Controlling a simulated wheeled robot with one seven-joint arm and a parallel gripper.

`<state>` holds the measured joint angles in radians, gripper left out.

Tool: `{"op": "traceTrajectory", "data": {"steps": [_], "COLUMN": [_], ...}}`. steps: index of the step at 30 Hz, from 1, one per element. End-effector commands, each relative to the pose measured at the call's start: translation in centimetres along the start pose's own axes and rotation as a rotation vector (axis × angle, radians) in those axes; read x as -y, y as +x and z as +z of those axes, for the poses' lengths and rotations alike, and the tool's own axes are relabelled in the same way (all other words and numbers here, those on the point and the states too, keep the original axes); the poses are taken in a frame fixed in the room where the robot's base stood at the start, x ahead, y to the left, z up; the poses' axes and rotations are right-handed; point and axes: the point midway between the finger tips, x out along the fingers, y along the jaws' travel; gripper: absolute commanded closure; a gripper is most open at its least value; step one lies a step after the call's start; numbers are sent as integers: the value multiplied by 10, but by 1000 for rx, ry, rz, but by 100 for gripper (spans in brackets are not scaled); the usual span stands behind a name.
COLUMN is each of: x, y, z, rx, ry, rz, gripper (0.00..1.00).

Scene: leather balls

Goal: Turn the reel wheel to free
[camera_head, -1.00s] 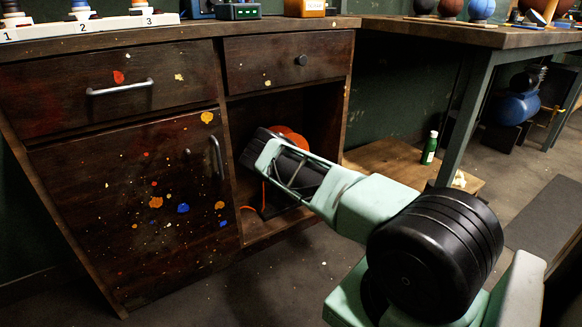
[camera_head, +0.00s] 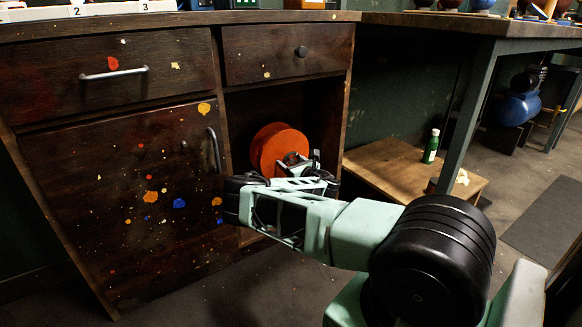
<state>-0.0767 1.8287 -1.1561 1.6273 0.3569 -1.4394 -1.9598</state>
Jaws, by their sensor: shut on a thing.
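The orange reel wheel (camera_head: 268,146) stands upright in the open compartment of the dark wooden cabinet. Its lower part is hidden behind my arm. My gripper (camera_head: 295,160) is at the front right of the reel, by its hub, and is shut on part of the wheel. The exact spot it holds is too small and dark to make out.
The paint-spotted cabinet door (camera_head: 130,205) is closed, left of the compartment. The drawers (camera_head: 290,57) above are shut. On the right, a low wooden platform (camera_head: 400,170) bears a green bottle (camera_head: 431,147), near a table leg (camera_head: 468,125). The floor in front is clear.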

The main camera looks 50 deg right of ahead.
Motion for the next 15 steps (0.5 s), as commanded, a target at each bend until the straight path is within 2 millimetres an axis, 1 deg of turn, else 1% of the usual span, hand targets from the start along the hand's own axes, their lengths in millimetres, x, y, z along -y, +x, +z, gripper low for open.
{"op": "traceTrajectory", "data": {"steps": [1,15], "x": [0,1], "y": [-1,-1], "z": [-6,-4], "rx": [-4,-3], "ry": [-47,-462], "rz": [-1,0], "gripper": [53,53]}}
